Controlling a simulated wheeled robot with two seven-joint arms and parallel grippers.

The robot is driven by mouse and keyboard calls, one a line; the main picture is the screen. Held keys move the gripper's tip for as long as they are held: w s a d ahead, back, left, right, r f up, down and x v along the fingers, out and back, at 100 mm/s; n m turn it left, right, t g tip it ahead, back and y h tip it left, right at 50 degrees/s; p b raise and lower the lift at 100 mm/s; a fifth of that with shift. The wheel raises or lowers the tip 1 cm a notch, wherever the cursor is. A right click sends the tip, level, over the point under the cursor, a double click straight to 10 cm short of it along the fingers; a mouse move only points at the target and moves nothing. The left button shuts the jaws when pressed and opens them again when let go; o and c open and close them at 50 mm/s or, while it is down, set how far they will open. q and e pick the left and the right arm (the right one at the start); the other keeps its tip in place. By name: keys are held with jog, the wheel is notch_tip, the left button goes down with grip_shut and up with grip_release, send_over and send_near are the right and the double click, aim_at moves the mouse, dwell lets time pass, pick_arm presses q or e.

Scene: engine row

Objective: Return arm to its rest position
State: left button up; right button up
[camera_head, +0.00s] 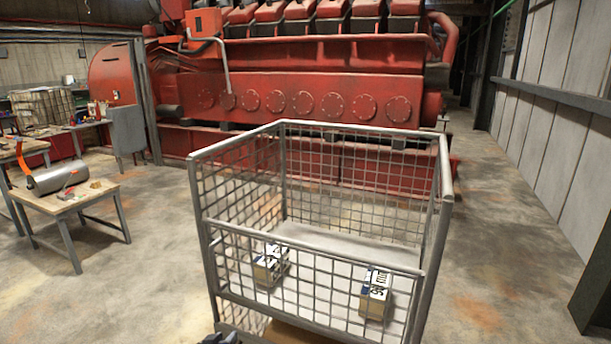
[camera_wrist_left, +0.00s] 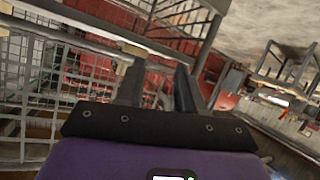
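My left gripper (camera_head: 218,339) shows only as a small dark piece at the bottom edge of the head view, just outside the near side of the cage cart. In the left wrist view its two dark fingers (camera_wrist_left: 157,75) stand apart with nothing held between them. The cart's mesh shows beside and behind them there. My right gripper and right arm are not in view.
A grey wire-mesh cage cart (camera_head: 315,232) stands directly in front. Inside lie two small labelled boxes, one left (camera_head: 270,265) and one right (camera_head: 375,293). A wooden worktable (camera_head: 66,202) stands left. A red engine (camera_head: 300,95) fills the back. Floor is free on both sides.

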pick_arm(q)
jog(key=s+d+f+n+g+h+p, duration=0.1)
jog(key=s+d+f+g, duration=0.2)
jog(key=s+f, duration=0.4)
jog(key=s+d+f+g, duration=0.3)
jog(key=s+d+f, duration=0.1)
jog(key=s+f, duration=0.3)
jog(key=s+d+f+g, duration=0.2)
jog(key=s, duration=0.5)
jog(key=s+d+f+g+h, duration=0.1)
jog(key=s+d+g, duration=0.1)
jog(key=s, duration=0.5)
jog(key=s+d+f+g+p, duration=0.1)
jog(key=s+d+f+g, duration=0.1)
jog(key=s, duration=0.6)
jog(key=shift+d+f+n+h, duration=0.3)
jog(key=shift+d+h, duration=0.1)
jog(key=shift+d, duration=0.3)
